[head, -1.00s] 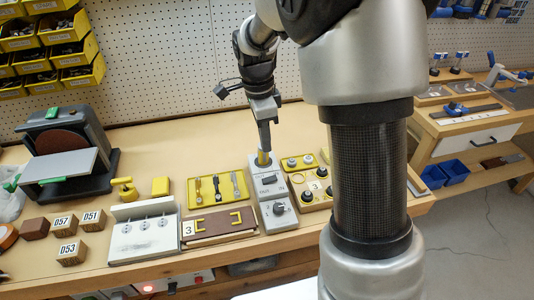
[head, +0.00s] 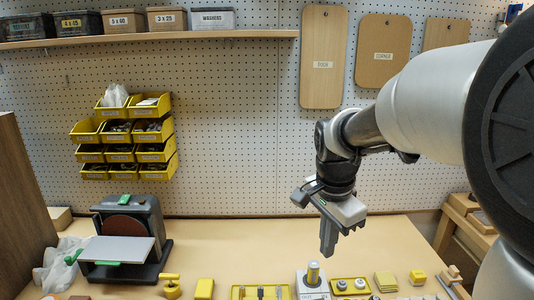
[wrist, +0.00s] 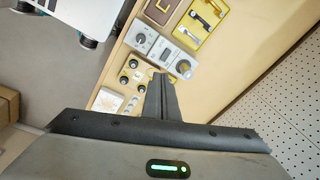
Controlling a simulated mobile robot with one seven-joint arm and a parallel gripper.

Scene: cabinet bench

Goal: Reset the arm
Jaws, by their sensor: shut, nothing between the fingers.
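My gripper (head: 327,250) is shut and empty. It points down in the head view, above the bench and apart from it. The grey control box (head: 312,292) with a yellow post (head: 313,272) on top stands below it at the bottom edge, cut off by the frame. In the wrist view my gripper's closed fingers (wrist: 160,92) reach toward the bench, and the grey control box (wrist: 160,50) with its dials lies beyond them. The fingers hide a little of the bench.
A disc sander (head: 125,240) stands at the bench's left. Yellow bins (head: 130,140) and hanging boards (head: 323,58) are on the pegboard, with a shelf (head: 150,39) at upper left. Small parts, including a yellow tray (head: 262,291), line the front. The bench (head: 230,240) behind them is clear.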

